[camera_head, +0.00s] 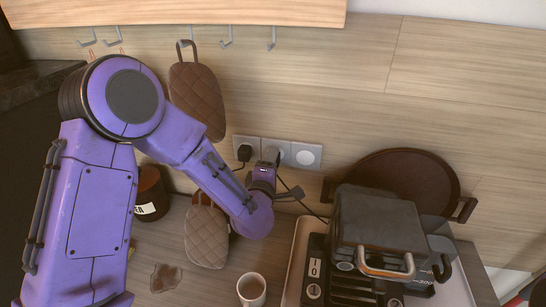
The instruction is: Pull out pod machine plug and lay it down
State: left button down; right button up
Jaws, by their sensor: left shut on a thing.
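A wall socket strip (307,155) is on the wood-look wall, with its right outlet empty. A black plug (244,153) sits in the left outlet. My left gripper (265,172) is in front of the middle outlet, shut on what appears to be the pod machine plug, which the fingers mostly hide. I cannot tell whether that plug is in the outlet. A dark cord (300,201) runs from near the gripper down toward the pod machine (375,240), a dark and silver appliance on a tray at the right. My right gripper is not in view.
A cup (251,290) stands at the front, with a brown spill (165,278) to its left. A quilted mitt (206,238) lies on the counter; another (197,95) hangs from a hook. A round brown tray (405,180) leans behind the machine.

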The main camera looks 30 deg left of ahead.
pick_arm(q)
jog(key=shift+v, duration=2.6)
